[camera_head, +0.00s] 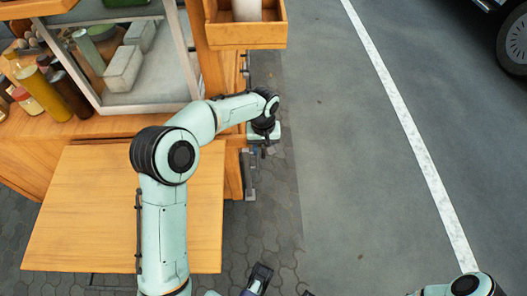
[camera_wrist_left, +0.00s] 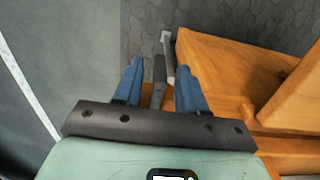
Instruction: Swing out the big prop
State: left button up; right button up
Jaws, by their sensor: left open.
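A grey metal bar, which looks like the big prop (camera_head: 250,184), stands out at the right side of the wooden stall, beside the lowered wooden flap (camera_head: 75,220). My left gripper (camera_head: 264,146) is at this side, by the bar's upper part. In the left wrist view its blue fingers (camera_wrist_left: 158,78) are apart, with the grey prop (camera_wrist_left: 168,55) running between and beyond them. I cannot tell whether a finger touches it. The arm and wrist hide part of the stall edge. A dark part at the bottom edge of the head view may belong to my right gripper; its jaws are unclear.
A glass case (camera_head: 135,70) with pale blocks and several bottles (camera_head: 45,95) stand on the stall counter. A wooden box (camera_head: 246,32) juts out at the top. Open asphalt with a white line (camera_head: 405,125) lies to the right; a car wheel (camera_head: 515,42) shows top right.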

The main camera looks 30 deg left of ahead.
pick_arm(q)
jog(key=shift+f, duration=0.8)
pick_arm(e)
jog(key=shift+f, duration=0.1)
pick_arm(q)
grip_shut()
